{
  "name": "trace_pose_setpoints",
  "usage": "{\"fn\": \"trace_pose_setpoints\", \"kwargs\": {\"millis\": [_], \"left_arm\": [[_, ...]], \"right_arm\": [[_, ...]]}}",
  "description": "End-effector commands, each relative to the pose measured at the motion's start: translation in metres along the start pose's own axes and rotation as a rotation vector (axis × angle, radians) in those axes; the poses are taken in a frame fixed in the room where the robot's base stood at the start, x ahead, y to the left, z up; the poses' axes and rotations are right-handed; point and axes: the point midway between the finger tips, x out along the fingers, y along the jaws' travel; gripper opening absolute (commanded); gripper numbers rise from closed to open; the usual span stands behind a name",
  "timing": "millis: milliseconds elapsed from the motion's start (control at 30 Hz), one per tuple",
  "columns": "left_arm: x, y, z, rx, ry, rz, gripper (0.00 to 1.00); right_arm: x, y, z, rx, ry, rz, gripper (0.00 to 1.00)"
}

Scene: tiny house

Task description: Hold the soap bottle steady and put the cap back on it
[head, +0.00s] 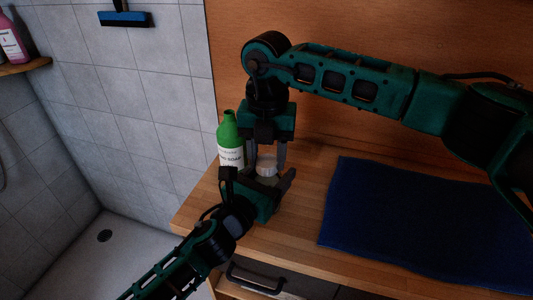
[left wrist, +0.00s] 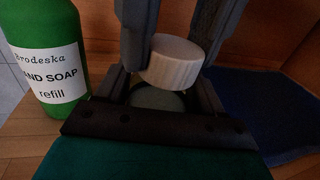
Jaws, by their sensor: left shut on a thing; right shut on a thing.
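A white ridged cap (head: 267,161) is between the fingers of my right gripper (head: 265,167), which points down from above and is shut on it. In the left wrist view the cap (left wrist: 172,63) looks slightly tilted. Directly below it is the soap bottle (head: 266,180), pale and mostly hidden by the grippers. Its round grey-green top (left wrist: 158,99) shows between the fingers of my left gripper (head: 259,182), which is shut on it from the front. The cap appears just above the bottle; I cannot tell whether they touch.
A green hand soap refill bottle (head: 230,145) stands on the wooden counter (head: 300,232), close to the left of both grippers. A dark blue towel (head: 420,220) covers the counter on the right. A wooden panel (head: 370,125) rises behind. The shower floor (head: 120,240) lies beyond the left edge.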

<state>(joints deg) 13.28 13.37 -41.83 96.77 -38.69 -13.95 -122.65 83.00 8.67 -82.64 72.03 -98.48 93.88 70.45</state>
Motion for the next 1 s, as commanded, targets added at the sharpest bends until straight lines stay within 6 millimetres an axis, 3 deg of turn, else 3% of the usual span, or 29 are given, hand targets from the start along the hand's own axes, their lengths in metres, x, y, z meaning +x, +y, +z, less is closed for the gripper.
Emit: {"fn": "trace_pose_setpoints", "kwargs": {"millis": [600,667,800,833,1000], "left_arm": [[-0.0003,0.0003,-0.0019,-0.002,0.004,0.001,0.0],[-0.0003,0.0003,-0.002,-0.002,0.004,0.001,0.0],[-0.0003,0.0003,-0.002,-0.002,0.005,0.001,0.0],[-0.0003,0.0003,-0.002,-0.002,0.005,0.001,0.0],[-0.0004,0.0003,-0.0021,-0.002,0.005,0.001,0.0]], "right_arm": [[0.0,-0.0019,-0.0016,1.151,0.001,0.003,0.17],[0.0,-0.0019,-0.0018,1.231,0.002,0.003,0.17],[-0.0001,-0.0018,-0.0018,1.229,0.001,0.003,0.17],[-0.0001,-0.0018,-0.0018,1.229,0.001,0.003,0.46],[0.0002,-0.0018,-0.0018,1.228,0.001,0.002,0.62]]}}
